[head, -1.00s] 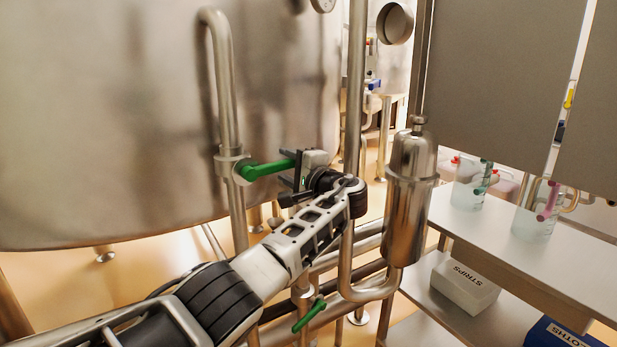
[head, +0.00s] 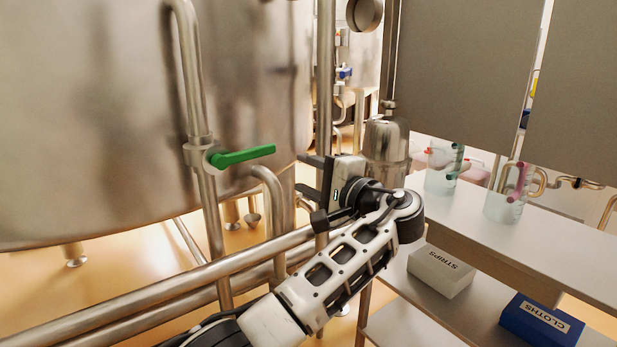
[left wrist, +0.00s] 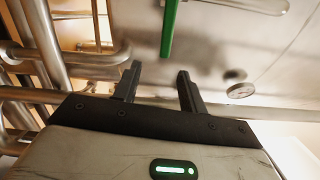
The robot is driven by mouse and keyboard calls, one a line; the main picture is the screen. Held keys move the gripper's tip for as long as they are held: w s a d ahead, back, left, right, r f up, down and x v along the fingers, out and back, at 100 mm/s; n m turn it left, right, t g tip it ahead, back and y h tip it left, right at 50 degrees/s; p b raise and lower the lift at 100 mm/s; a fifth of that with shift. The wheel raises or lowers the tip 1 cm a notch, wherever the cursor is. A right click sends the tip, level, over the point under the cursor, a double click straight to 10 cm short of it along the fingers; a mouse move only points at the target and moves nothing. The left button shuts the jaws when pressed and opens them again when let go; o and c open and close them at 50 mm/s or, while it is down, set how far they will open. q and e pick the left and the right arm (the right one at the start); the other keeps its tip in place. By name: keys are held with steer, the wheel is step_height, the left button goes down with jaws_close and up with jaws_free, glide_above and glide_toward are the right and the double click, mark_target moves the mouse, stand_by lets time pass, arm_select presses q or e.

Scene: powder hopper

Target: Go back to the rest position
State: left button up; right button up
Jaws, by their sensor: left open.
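My left gripper (head: 312,190) is open and empty in the head view, to the right of the green valve handle (head: 243,156) and apart from it. Its two dark fingers point left toward the steel tank. In the left wrist view the open fingers of my left gripper (left wrist: 155,85) have nothing between them. The green handle (left wrist: 170,28) shows beyond the fingertips at the top of that view. My right gripper is in neither view.
A large steel tank (head: 90,120) fills the left. Vertical and slanting steel pipes (head: 170,290) run close around my arm. A steel filter housing (head: 385,145) stands behind my wrist. At right are shelves with jugs (head: 440,178), a STRIPS box (head: 440,270) and a CLOTHS box (head: 540,322).

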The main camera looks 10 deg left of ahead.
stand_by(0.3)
arm_select(q)
step_height(320, 180, down, 19)
steer(key=s+m+h, duration=0.2)
steer(key=h, duration=0.5)
steer(key=s+f+n+g+h, duration=0.1)
steer(key=s+f+h, duration=0.2)
steer(key=s+f, duration=0.35)
steer(key=s+f+n+h, duration=0.1)
steer(key=s+f+h, duration=0.15)
steer(key=f, duration=0.65)
steer(key=s+a+f+n+h, duration=0.2)
steer(key=s+n+h, duration=0.3)
steer(key=s, duration=1.6)
steer(key=shift+n+t, duration=0.4)
steer(key=shift+n, duration=0.1)
